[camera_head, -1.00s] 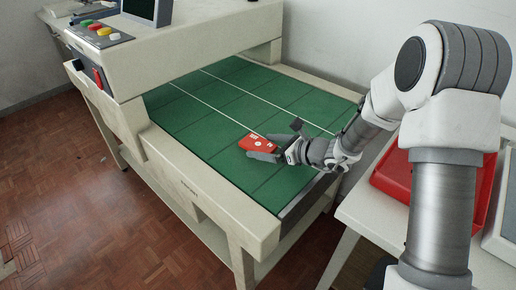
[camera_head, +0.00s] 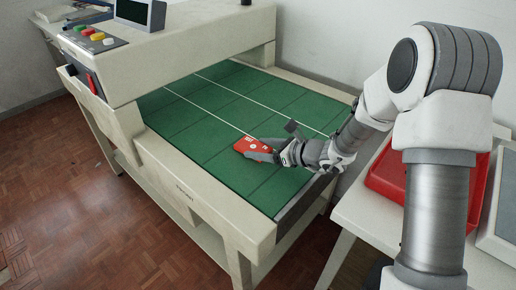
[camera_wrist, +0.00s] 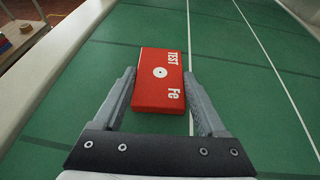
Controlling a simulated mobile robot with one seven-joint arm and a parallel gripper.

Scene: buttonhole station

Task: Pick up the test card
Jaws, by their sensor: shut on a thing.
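The test card (camera_wrist: 158,80) is a red block with white lettering "TEST" and "Fe" and a white dot with a dark centre. In the wrist view it lies between the two grey fingers of my gripper (camera_wrist: 160,103), which are shut on its sides. In the head view the card (camera_head: 252,145) is at or just above the green belt (camera_head: 205,115) of the beige machine; I cannot tell whether it touches the belt. My gripper (camera_head: 265,152) reaches it from the right, and its fingers hide part of the card.
The machine's beige housing (camera_head: 195,45) spans the belt at the back, with coloured buttons (camera_head: 93,35) and a small screen (camera_head: 140,12). A beige side rail (camera_head: 190,185) edges the belt. A red tray (camera_head: 386,177) stands on a white table at right. The belt around the card is clear.

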